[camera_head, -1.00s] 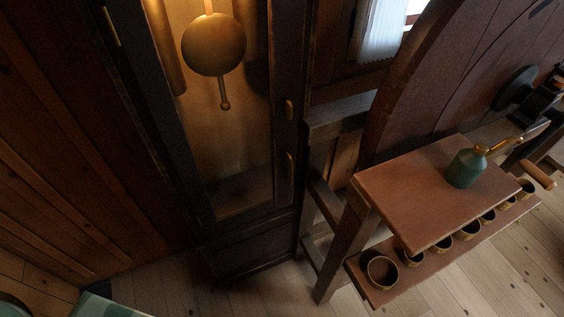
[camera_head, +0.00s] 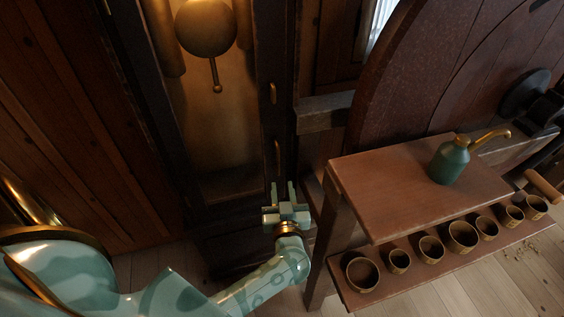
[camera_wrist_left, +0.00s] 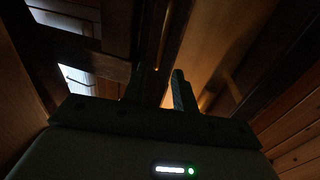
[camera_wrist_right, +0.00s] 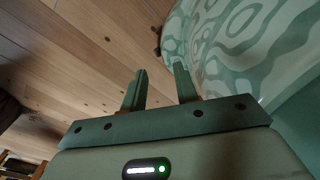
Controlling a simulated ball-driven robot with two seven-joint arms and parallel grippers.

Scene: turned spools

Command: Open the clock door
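The tall dark clock case has a glazed door (camera_head: 262,125) with a brass pendulum (camera_head: 205,28) behind it. The door looks shut. On its right stile are a small brass fitting (camera_head: 273,93) and, lower, a slim upright brass handle (camera_head: 277,155). My left gripper (camera_head: 281,188) is just below the handle in the head view, fingers apart and pointing at the door. In the left wrist view its two fingers (camera_wrist_left: 160,88) are dark and spread, with the door stile between and beyond them. My right gripper (camera_wrist_right: 158,88) is open and empty, away from the clock.
A reddish wooden bench (camera_head: 415,185) stands right of the clock, close to my left gripper. It carries a green oil can (camera_head: 449,163), with several small cups on its lower shelf (camera_head: 405,282). A large wooden wheel (camera_head: 400,75) stands behind.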

